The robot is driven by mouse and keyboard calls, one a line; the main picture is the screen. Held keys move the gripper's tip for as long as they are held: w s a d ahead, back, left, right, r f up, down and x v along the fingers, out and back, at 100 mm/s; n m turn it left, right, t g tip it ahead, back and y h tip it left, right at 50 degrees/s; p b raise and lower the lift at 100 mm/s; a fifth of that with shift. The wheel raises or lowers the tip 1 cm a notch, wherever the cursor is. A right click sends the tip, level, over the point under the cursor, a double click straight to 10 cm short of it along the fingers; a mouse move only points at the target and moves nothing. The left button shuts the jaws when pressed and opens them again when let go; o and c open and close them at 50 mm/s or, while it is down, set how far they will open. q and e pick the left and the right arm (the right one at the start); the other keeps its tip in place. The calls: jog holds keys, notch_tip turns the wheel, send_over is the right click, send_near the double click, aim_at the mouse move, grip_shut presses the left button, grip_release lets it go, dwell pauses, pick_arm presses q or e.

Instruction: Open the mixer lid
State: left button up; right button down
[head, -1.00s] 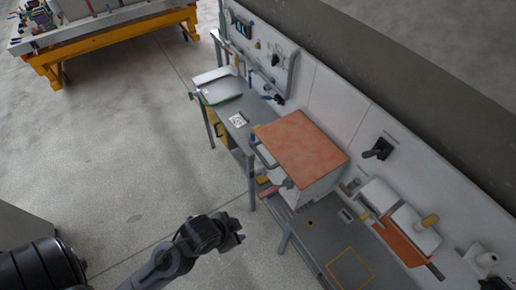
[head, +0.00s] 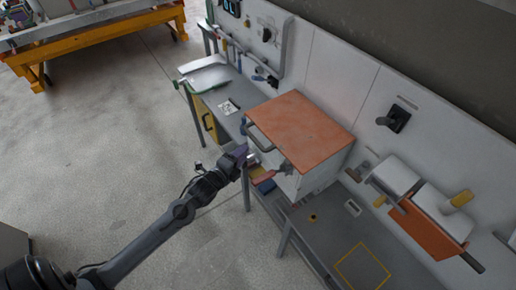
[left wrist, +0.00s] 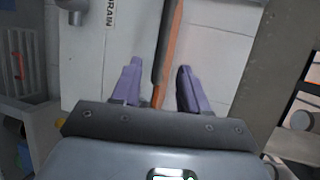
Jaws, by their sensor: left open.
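The mixer looks like a white box with an orange lid (head: 300,130) lying flat and shut on top. A grey bar handle (head: 260,139) sticks out along its left front edge. My left gripper (head: 247,157) is at the mixer's front, just below and left of the handle. In the left wrist view, its two purple fingers (left wrist: 156,88) are open and spread apart. A dark bar, likely the handle (left wrist: 166,45), and an orange strip run between them, touching neither finger as far as I can see. My right gripper is in neither view.
A grey bench (head: 318,228) carries the mixer, with small items and a yellow outlined square. A white back panel (head: 335,70) stands behind it. A side table (head: 215,97) is at the left, an orange-framed table (head: 100,38) further back. The floor is clear.

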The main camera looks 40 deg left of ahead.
pick_arm(q)
jog(key=x, duration=1.1)
jog(key=shift+w+a, duration=0.25)
jog(key=shift+w, duration=0.15)
jog(key=shift+c, duration=0.4)
jog(key=shift+f, duration=0.1)
grip_shut()
